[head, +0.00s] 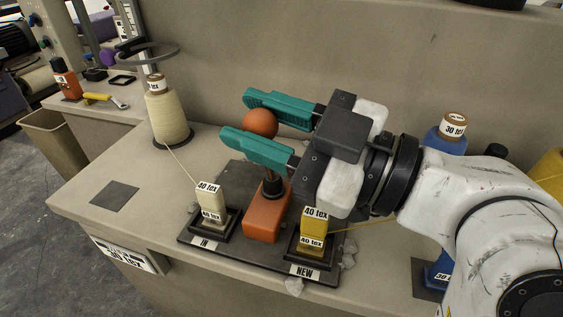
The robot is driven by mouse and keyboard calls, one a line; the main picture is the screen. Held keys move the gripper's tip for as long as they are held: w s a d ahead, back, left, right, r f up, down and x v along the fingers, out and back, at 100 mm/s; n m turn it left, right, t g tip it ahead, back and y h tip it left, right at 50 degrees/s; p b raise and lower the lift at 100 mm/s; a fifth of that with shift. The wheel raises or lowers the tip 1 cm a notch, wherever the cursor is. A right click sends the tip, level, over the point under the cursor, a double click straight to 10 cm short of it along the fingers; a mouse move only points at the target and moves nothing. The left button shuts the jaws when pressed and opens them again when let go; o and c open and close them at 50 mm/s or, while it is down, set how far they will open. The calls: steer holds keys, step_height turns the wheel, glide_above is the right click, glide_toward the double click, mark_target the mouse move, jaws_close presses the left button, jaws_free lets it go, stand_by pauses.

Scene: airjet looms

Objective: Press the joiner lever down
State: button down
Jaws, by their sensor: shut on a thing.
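The joiner is an orange block (265,222) on a dark plate. Its lever rises from a black collar on top and ends in an orange ball knob (260,123); the lever stands up, leaning slightly to the left in the picture. My gripper (244,114) comes in from the right with teal fingers on both sides of the knob and is shut on it. The lower finger hides part of the shaft. A cream yarn piece tagged 40 tex (209,198) sits in the IN holder, and a yellow one tagged 40 tex (314,222) sits in the NEW holder.
A cream cone (168,115) stands behind left, its thread running to the IN piece. A blue cone tagged 30 tex (452,135) stands behind my arm. Grey lint (349,250) lies by the plate. The ledge at left is clear around a dark square (115,195).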

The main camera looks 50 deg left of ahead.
steer(key=s+d+f+n+b, duration=0.1)
steer(key=n+b, duration=0.1)
steer(key=b, duration=0.2)
steer(key=s+f+n+g+b, duration=0.1)
steer(key=n+b, duration=0.1)
steer(key=b, duration=0.1)
steer(key=s+d+f+n+b, duration=0.1)
steer(key=s+n+b, duration=0.1)
steer(key=b, duration=0.2)
steer(key=shift+s+d+n+g+b, duration=0.1)
steer(key=shift+d+n+g+b, duration=0.2)
steer(key=shift+d+n+b, duration=0.1)
steer(key=shift+s+a, duration=0.1)
steer(key=c, duration=0.8)
jaws_free()
steer(key=v, duration=0.7)
steer(key=shift+d+f, duration=0.15)
steer(key=shift+d, duration=0.15)
